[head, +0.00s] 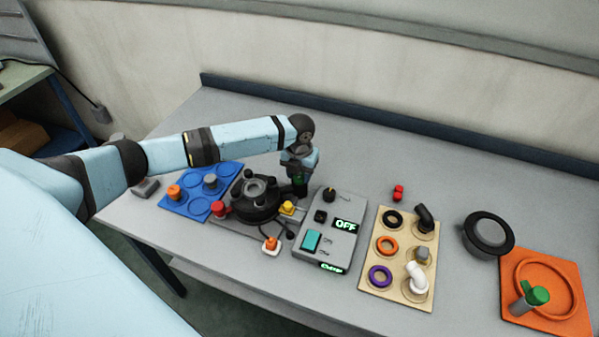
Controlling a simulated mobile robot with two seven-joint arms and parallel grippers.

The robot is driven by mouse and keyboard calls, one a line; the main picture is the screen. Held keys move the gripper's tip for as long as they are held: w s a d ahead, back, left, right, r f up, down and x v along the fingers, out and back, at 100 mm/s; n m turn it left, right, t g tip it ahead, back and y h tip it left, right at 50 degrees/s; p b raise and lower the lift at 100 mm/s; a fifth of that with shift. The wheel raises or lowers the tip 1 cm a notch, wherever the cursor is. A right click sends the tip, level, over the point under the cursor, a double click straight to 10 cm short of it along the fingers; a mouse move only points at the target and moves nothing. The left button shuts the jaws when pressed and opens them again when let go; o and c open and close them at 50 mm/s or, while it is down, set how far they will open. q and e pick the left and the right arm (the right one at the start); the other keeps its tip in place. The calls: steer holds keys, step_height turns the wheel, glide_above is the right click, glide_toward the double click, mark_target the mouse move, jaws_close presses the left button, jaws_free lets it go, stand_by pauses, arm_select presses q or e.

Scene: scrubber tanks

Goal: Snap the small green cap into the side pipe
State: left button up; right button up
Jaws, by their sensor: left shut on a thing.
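My left gripper (300,186) points down at the right side of the black round tank unit (254,203). It is shut on a small dark green piece, which looks like the green cap (298,180) and is mostly hidden by the fingers. The tank unit has several short black pipe stubs around its top. The gripper is beside the unit's right edge; I cannot tell whether the cap touches a side pipe. My right gripper is not in view.
A grey control box (329,232) reading OFF stands close to the gripper's right. A blue board (200,208) lies left of the unit. A beige board (388,289), a dark round lid (488,233) and an orange tray (512,304) with a green-topped part lie right. The back of the table is clear.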

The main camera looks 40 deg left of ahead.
arm_select(q)
steer(key=shift+f, duration=0.2)
steer(key=o, duration=0.9)
steer(key=shift+c, duration=0.2)
steer(key=o, duration=0.9)
steer(key=shift+c, duration=0.2)
steer(key=shift+r, duration=0.1)
step_height(320, 180, up, 2)
steer(key=shift+r+p, duration=0.15)
steer(key=shift+p, duration=1)
step_height(320, 180, up, 5)
steer(key=p, duration=0.4)
steer(key=shift+f, duration=0.2)
